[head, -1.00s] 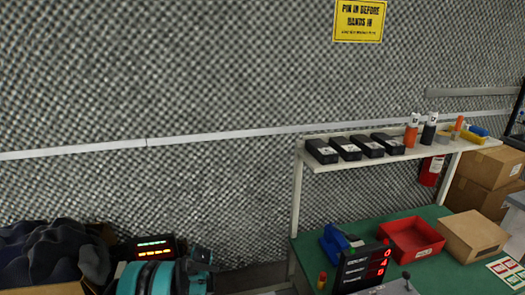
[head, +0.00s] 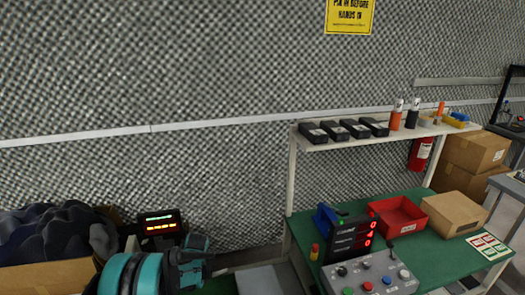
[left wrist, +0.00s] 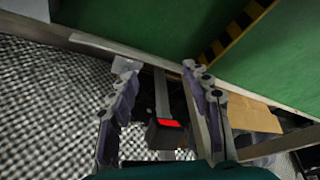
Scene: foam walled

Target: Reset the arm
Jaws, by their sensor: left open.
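My left arm, teal and dark grey, shows at the bottom left of the head view, in front of the foam wall and left of the green-topped bench. Its gripper cannot be made out clearly there. In the left wrist view my left gripper (left wrist: 158,70) is open, its two jointed fingers spread apart with nothing held between them. A dark box with a lit red top (left wrist: 168,123) appears between the fingers, beyond them; I see no contact. My right gripper is in neither view.
The green bench (head: 400,258) on the right carries a red bin (head: 398,216), a cardboard box (head: 453,214), a red-digit display (head: 350,240) and a button panel (head: 372,276). Dark cloth fills a box (head: 50,277) at left. A shelf (head: 340,143) stands above the bench.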

